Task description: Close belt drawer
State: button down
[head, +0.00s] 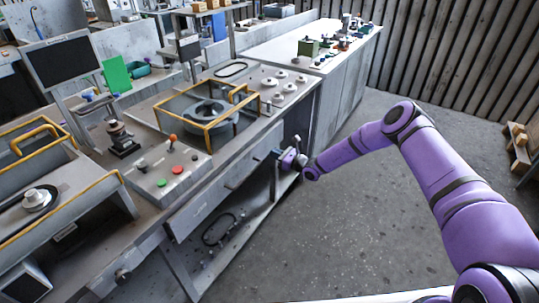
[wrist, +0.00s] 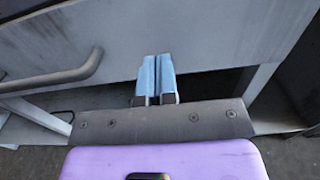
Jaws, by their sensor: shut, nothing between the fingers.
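The grey drawer front (head: 208,199) is below the bench top in the head view, with a bar handle on it. I cannot tell for certain how far this drawer stands out, and its inside is not visible. My gripper (head: 277,153) is at the right part of the bench's front, beside the grey panel. In the wrist view, its two blue fingers (wrist: 156,62) are together and empty. Their tips are at the grey panel (wrist: 200,35), touching or just short of it. A dark bar handle (wrist: 60,76) is on the panel left of the fingers.
A black belt loop (head: 218,229) lies on the low shelf under the bench. A control box with buttons (head: 168,172) and a yellow-framed blower housing (head: 208,112) stand on the bench top. Open floor (head: 330,230) lies right of the bench.

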jog(key=v, duration=1.1)
jog(key=s+a+r+n+g, duration=0.15)
jog(key=r+n+g, duration=0.3)
jog(key=r, duration=0.45)
jog(key=s+a+r+n+g, duration=0.1)
jog(key=s+r+n+g, duration=0.15)
jog(key=r+n, duration=0.5)
jog(key=s+d+r+n+g+h, duration=0.1)
jog(key=s+r+n+g+h, duration=0.15)
jog(key=s+r, duration=0.55)
jog(key=s+d+r+n+g+h, duration=0.1)
jog(key=s+r+n+g+h, duration=0.2)
jog(key=r, duration=0.8)
jog(key=s+d+r+n+t+h, duration=0.2)
jog(key=s+d+r+n, duration=0.1)
jog(key=s+r, duration=0.5)
jog(key=s+d+r+n+t+h, duration=0.2)
jog(key=s+d+r+h, duration=0.15)
jog(key=s+r, duration=0.45)
jog(key=s+d+n+t+h, duration=0.1)
jog(key=s+d, duration=0.3)
jog(key=s, duration=0.5)
jog(key=s+d+r+n+t+h, duration=0.1)
jog(key=s+d, duration=0.3)
jog(key=s, duration=0.4)
jog(key=shift+s+d+r+n+t+h, duration=0.25)
jog(key=shift+s+n+t+h, duration=0.25)
jog(key=shift+h, duration=0.3)
jog(key=shift+w+a, duration=0.1)
